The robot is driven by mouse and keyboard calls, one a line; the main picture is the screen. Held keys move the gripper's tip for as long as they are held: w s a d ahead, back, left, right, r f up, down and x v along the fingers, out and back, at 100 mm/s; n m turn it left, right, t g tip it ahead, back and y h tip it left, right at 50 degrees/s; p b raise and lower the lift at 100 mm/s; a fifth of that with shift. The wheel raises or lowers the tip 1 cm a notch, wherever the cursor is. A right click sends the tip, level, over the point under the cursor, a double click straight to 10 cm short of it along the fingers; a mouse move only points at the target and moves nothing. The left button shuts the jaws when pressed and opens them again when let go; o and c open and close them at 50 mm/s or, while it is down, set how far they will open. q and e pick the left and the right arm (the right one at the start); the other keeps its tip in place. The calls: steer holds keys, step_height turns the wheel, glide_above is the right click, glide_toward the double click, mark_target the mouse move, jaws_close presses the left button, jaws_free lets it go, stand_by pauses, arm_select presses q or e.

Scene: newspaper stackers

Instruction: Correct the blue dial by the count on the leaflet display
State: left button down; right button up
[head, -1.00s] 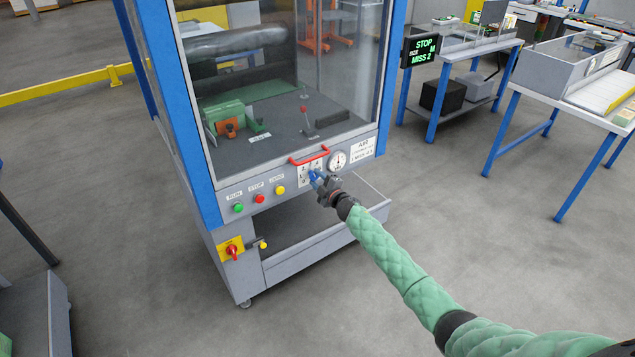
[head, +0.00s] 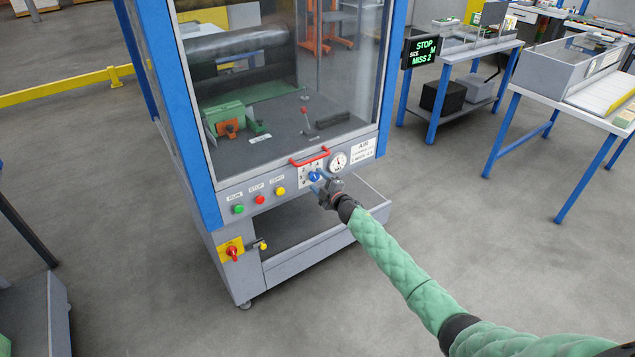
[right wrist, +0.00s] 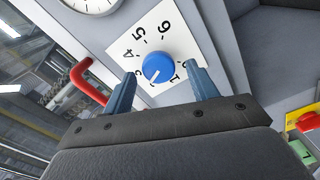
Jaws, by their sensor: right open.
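The blue dial (head: 314,176) sits on a white numbered plate on the machine's front panel. In the right wrist view the blue dial (right wrist: 157,66) shows clearly, with a short white mark on its lower part and numbers around it. Some low numbers are partly hidden by my fingers. My right gripper (head: 320,184) is open just in front of the dial. In the right wrist view its fingers (right wrist: 160,88) stand apart, below and to either side of the dial, holding nothing. The leaflet display (head: 423,51) reads STOP, a size line with M, and MISS 2. My left gripper is out of view.
A red handle (head: 309,156) is just above the dial plate, and a gauge (head: 338,160) is to its right. Green, red and yellow buttons (head: 259,199) line the panel on the left. An open tray (head: 300,243) lies below.

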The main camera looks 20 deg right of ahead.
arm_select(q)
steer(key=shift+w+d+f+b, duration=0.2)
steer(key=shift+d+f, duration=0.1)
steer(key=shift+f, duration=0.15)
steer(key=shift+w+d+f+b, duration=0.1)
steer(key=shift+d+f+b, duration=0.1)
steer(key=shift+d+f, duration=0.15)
arm_select(e)
steer(key=v, duration=0.7)
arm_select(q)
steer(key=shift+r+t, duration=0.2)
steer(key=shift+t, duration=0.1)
